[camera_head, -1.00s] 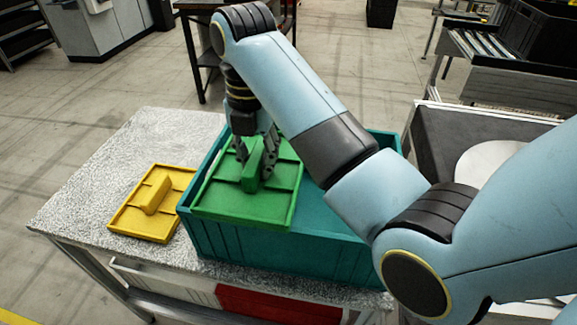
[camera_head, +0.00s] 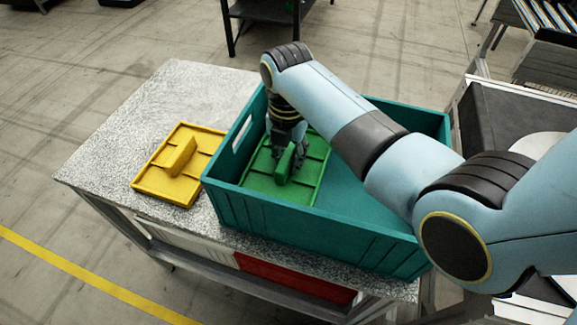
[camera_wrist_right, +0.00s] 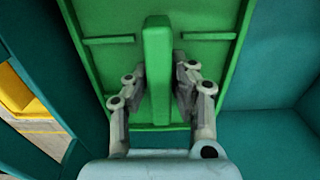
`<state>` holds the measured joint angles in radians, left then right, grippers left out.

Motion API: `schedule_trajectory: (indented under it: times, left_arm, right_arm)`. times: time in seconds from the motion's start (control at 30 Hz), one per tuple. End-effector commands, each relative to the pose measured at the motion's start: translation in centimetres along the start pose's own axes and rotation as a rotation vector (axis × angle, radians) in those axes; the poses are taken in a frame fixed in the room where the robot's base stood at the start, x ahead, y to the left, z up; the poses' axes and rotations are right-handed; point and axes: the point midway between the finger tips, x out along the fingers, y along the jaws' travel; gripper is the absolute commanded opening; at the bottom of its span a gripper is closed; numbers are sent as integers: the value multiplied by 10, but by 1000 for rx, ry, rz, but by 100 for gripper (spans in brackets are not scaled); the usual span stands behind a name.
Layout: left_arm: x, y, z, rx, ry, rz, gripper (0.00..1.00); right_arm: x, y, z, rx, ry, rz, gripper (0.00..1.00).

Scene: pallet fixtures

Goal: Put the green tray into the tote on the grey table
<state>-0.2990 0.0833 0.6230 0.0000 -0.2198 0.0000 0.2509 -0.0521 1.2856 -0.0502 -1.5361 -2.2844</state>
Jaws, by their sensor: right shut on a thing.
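The green tray (camera_head: 308,183) is inside the teal tote (camera_head: 240,196), low down at its left end. In the right wrist view the green tray (camera_wrist_right: 215,75) shows its upright middle handle (camera_wrist_right: 158,75) between my fingers. My right gripper (camera_head: 290,160) is shut on this handle; it also shows in the right wrist view (camera_wrist_right: 158,95). Whether the tray touches the tote floor I cannot tell. The tote stands on the grey speckled table (camera_head: 150,110). My left gripper is not in view.
A yellow tray (camera_head: 165,190) lies on the table just left of the tote. The right part of the tote floor (camera_head: 350,195) is bare where my arm does not cover it. A dark-topped stand (camera_head: 495,115) is at the right. Red and white panels show under the tabletop.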

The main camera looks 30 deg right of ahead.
Motion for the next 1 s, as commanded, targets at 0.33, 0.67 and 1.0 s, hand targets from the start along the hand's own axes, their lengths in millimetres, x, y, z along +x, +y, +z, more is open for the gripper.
schedule_trajectory:
  times: [0.33,0.67,1.0]
  left_arm:
    - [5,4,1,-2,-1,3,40]
    - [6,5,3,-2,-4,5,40]
    - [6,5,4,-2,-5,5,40]
  right_arm:
    - [40,0,0,0,0,0,0]
    - [43,0,0,0,0,-1,23]
    - [42,0,0,0,0,0,45]
